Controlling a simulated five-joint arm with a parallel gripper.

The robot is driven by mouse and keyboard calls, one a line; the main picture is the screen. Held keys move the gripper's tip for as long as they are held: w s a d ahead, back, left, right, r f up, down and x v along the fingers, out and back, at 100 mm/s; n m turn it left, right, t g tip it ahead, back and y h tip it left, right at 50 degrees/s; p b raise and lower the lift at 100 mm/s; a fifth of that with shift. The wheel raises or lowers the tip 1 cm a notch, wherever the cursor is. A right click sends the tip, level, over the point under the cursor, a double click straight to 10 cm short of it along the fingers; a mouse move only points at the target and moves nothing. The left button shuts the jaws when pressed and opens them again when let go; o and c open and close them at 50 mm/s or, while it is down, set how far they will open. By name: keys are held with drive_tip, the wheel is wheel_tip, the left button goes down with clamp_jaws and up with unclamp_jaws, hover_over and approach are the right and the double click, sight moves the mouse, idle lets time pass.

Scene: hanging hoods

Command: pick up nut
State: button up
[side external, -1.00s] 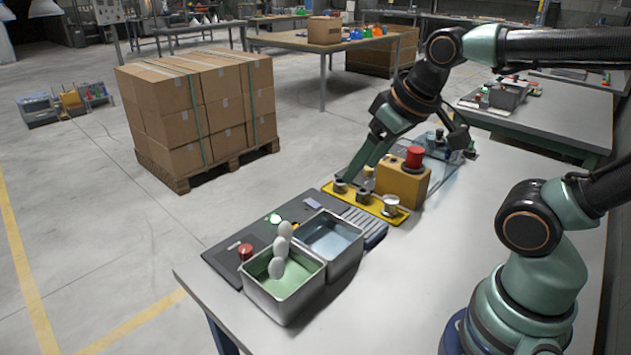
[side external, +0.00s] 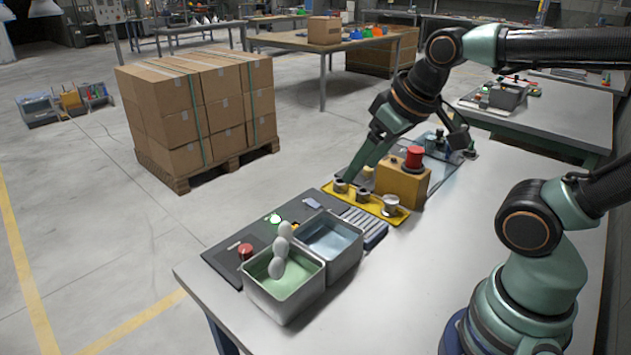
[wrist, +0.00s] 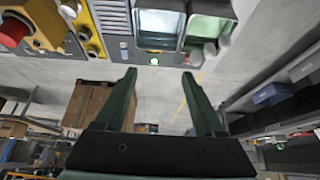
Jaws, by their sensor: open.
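Several small grey metal round pieces stand on a yellow tray (side external: 375,204): one at the tray's left end (side external: 340,186), one in the middle (side external: 363,195), and a taller shiny one (side external: 391,203) at the right. I cannot tell for sure which is the nut.
A yellow box with a red button (side external: 414,156) stands just behind the tray.

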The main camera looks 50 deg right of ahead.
drive_tip(key=shift+o, duration=1.1)
